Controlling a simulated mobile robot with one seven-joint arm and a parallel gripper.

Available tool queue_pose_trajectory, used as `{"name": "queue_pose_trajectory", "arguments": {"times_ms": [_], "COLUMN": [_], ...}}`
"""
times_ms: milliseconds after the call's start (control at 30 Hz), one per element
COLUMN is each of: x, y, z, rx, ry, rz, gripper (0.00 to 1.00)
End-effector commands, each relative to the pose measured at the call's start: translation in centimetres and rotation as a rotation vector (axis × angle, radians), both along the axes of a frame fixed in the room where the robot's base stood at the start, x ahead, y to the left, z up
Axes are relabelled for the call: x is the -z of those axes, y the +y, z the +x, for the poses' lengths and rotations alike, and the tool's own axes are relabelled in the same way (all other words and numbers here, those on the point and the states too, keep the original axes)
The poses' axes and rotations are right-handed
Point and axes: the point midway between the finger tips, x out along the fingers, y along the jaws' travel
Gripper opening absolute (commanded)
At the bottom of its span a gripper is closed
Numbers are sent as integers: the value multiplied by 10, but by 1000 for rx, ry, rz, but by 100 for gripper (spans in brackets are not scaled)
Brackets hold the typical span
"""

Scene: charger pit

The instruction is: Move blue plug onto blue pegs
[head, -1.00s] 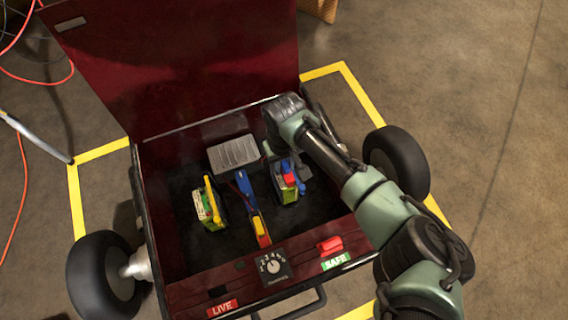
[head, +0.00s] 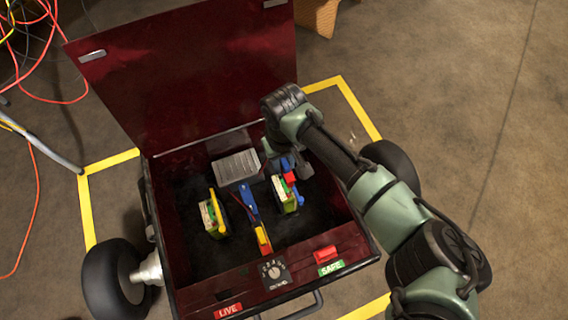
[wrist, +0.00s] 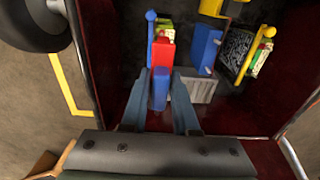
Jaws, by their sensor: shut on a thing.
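My gripper (wrist: 163,100) is shut on the blue plug (wrist: 159,88), which shows between the two fingertips in the wrist view. In the head view the blue plug (head: 285,163) is partly hidden by my wrist, at the far end of the right green-and-white module (head: 284,196). A red block (wrist: 161,54) sits just beyond the blue plug, on that module. A blue upright post (wrist: 151,38) with a round top stands at the module's left side in the wrist view. I cannot tell whether the held plug touches any pegs.
The red cart box has its lid (head: 185,85) open at the back. A second module (head: 213,215) with yellow parts stands at left. A blue block (head: 246,196) and a yellow one (head: 262,238) lie between. A grey ribbed plate (head: 237,168) is behind. The front panel has a dial (head: 273,271).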

Motion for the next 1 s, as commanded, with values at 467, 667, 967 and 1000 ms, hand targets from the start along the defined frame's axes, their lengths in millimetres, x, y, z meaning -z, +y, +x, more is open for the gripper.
{"name": "queue_pose_trajectory", "arguments": {"times_ms": [467,667,967,1000], "x": [-1,14,34,34], "y": [0,0,0,0], "z": [0,0,0,0], "rx": [1,1,1,1], "ry": [0,1,0,0], "rz": [1,1,1,1], "gripper": [0,0,0,0]}}
